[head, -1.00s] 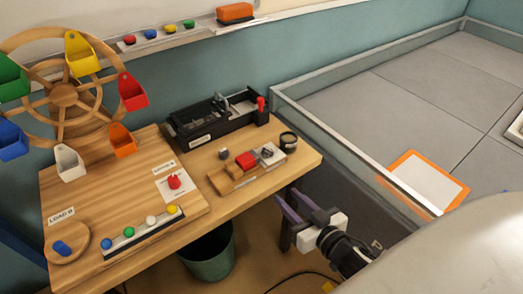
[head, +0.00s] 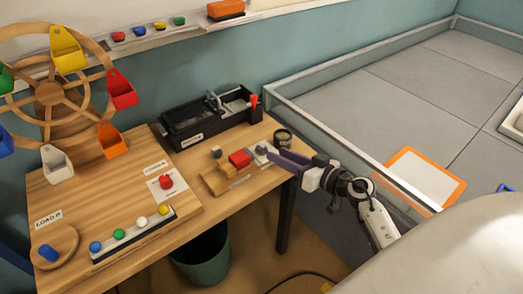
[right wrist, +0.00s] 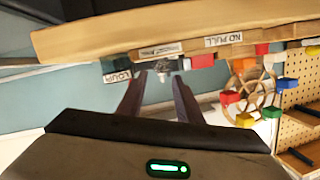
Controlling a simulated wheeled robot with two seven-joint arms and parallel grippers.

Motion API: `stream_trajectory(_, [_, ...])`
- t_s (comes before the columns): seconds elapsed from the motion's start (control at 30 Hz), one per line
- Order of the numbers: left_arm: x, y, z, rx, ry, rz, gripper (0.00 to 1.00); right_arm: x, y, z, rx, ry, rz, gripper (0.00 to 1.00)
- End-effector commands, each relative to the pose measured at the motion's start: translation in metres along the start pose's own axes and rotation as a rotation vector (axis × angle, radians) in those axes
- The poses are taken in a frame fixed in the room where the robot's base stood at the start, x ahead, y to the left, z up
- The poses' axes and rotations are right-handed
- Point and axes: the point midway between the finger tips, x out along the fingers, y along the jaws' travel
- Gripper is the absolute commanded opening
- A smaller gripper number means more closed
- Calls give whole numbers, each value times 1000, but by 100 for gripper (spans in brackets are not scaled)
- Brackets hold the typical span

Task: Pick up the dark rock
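A small dark grey lump (head: 216,152) sits on the wooden table behind a small wooden board (head: 216,183). A second grey lump (head: 262,148) lies at the board's pale right end, beside a red block (head: 239,159). I cannot tell for sure which is the dark rock. My right gripper (head: 274,158) has its purple fingers at the board's right end, close to the second lump. In the right wrist view, the right gripper (right wrist: 158,78) has its fingers apart, with a blurred grey shape (right wrist: 163,70) beyond the tips. My left gripper is not in view.
A round dark cup-like thing (head: 282,138) stands right behind my right fingers. A black device (head: 205,118) stands at the table's back. A wooden wheel with coloured buckets (head: 50,93) is at left. A low glass-like wall (head: 330,133) runs beyond the table's right end.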

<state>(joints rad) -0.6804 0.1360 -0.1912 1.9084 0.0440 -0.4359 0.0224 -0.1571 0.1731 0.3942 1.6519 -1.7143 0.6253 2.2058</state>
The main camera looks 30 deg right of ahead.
Motion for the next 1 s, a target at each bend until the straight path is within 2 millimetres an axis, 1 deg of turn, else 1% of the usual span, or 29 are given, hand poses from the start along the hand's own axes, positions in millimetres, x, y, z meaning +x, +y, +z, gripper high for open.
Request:
stream_trajectory(0.07, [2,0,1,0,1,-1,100,7,0,0,0,1,0,32])
stream_trajectory(0.2, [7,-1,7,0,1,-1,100,28,1,0,0,3,-1,32])
stream_trajectory(0.33, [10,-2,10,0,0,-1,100,46,1,-1,0,2,-1,32])
stream_trajectory(0.47, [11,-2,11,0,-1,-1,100,53,1,-1,-2,0,0,32])
stream_trajectory(0.67, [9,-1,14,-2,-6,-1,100,53,1,-1,-2,0,0,32])
stream_trajectory(0.8, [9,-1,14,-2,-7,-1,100,53,1,-1,-1,0,0,9])
stream_trajectory(0.87, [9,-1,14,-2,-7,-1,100,53,0,-2,-1,1,0,0])
stream_trajectory(1.0, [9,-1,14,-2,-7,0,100,53,0,-2,-1,1,0,0])
